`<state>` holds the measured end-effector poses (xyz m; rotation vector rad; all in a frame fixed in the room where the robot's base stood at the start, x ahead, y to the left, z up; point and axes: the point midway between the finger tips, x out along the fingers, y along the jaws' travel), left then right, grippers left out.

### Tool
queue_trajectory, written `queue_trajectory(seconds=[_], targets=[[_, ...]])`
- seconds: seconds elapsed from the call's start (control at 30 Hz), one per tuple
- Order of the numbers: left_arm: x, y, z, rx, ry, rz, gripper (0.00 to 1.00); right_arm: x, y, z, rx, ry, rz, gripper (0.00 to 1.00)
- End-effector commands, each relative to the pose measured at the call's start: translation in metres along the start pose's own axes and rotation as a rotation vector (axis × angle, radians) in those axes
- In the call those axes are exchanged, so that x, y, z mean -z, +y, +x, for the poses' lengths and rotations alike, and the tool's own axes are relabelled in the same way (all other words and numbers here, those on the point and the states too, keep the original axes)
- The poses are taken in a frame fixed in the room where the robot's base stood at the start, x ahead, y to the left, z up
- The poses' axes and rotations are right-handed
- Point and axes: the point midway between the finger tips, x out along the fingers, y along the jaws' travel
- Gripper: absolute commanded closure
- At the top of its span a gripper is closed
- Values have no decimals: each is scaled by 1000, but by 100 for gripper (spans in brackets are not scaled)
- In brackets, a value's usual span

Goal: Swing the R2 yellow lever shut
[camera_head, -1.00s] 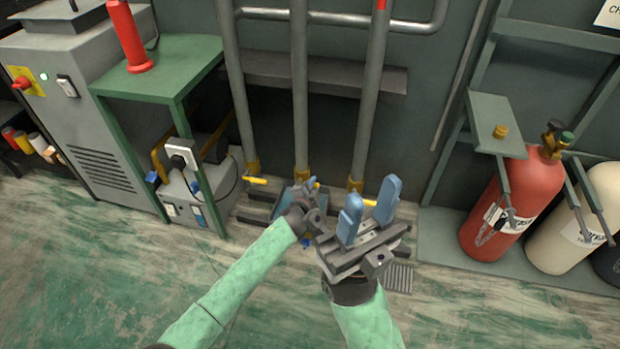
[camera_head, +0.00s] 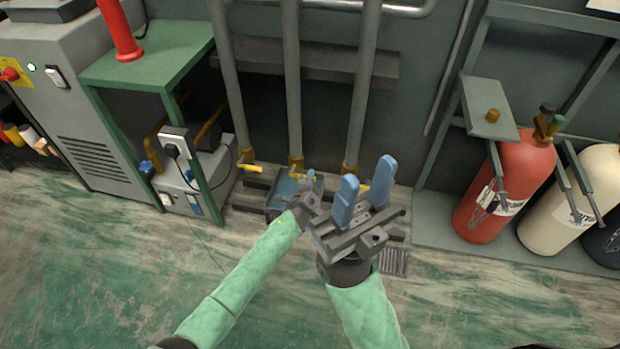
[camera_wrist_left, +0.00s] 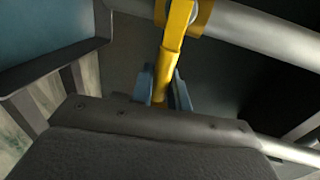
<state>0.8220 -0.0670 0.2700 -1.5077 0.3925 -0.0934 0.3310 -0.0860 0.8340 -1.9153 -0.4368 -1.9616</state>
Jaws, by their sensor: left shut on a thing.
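In the left wrist view, a yellow lever (camera_wrist_left: 170,60) runs down from a yellow fitting on a grey pipe, and its lower end lies between the blue fingers of my left gripper (camera_wrist_left: 166,90), which is shut on it. In the head view, my left gripper (camera_head: 313,183) is low in front of the middle pipe (camera_head: 292,90), and it hides the lever there. No R2 label can be read. My right gripper (camera_head: 368,172) is open and empty, its blue fingers pointing up, to the right of the left gripper.
Another yellow lever (camera_head: 250,168) sits at the foot of the left pipe. A blue tray (camera_head: 280,193) lies by the pipe feet. A green table (camera_head: 150,62) stands left. A red cylinder (camera_head: 508,180) and a cream cylinder (camera_head: 570,205) stand right. The floor in front is clear.

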Motion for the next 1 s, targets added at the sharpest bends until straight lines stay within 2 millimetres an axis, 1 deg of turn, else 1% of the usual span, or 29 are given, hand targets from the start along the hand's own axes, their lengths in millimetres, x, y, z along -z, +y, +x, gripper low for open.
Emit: queue_trajectory(seconds=[0.3, 0.33, 0.4, 0.43, 0.77, 0.87, 1.0], targets=[[1, 1, 0, -1, 1, 2, 100, 0, 0, 0, 1, 0, 1, 64], [1, 1, 0, -1, 1, 2, 81, 0, 0, -1, 2, 0, 1, 64], [1, 1, 0, -1, 1, 2, 67, 0, 0, -1, 2, 0, 1, 64], [1, 1, 0, -1, 1, 2, 64, 0, 0, -1, 2, 0, 1, 64], [0, 0, -2, -1, 0, 1, 64, 0, 0, 1, 1, 0, 1, 64], [1, 0, -11, -1, 1, 1, 64, 0, 0, 4, -1, 1, 3, 64], [1, 0, -32, -2, 1, 1, 64, 1, 1, 11, -8, 8, 6, 64]])
